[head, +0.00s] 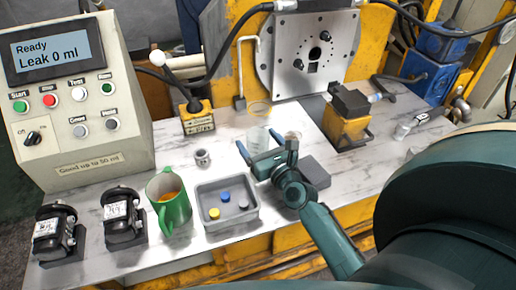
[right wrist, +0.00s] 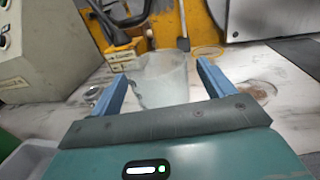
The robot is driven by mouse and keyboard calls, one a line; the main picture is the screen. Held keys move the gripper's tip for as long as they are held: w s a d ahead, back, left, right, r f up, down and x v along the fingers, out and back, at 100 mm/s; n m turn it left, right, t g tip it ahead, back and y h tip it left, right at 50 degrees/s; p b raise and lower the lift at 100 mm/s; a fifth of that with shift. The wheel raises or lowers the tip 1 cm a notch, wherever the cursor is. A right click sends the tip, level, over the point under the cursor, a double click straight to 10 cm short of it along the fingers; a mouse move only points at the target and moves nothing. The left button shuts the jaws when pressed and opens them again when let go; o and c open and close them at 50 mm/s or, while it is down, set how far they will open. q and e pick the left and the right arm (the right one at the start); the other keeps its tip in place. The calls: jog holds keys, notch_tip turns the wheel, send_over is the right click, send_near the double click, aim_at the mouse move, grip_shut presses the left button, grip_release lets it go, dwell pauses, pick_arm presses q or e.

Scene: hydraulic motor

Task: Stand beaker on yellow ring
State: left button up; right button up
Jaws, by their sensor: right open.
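The clear beaker (head: 258,138) stands upright on the white worktop, in front of the yellow ring (head: 258,107), which lies flat nearer the machine. In the right wrist view the beaker (right wrist: 163,80) shows between my two blue fingers, and the thin yellow ring (right wrist: 208,52) is behind it to the right. My right gripper (head: 258,141) is open, with one finger on each side of the beaker. The right wrist view also shows this gripper (right wrist: 160,77); I cannot tell whether either finger touches the glass. My left gripper is out of view.
A grey tray (head: 228,222) with coloured caps and a green mug (head: 169,200) stand to the left. A small metal fitting (head: 202,158) is left of the beaker. A lever box (head: 197,117) and a yellow-black block (head: 347,115) flank the ring area.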

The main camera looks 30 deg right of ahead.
jog(key=shift+w, duration=0.25)
jog(key=shift+c, duration=0.4)
jog(key=c, duration=1.1)
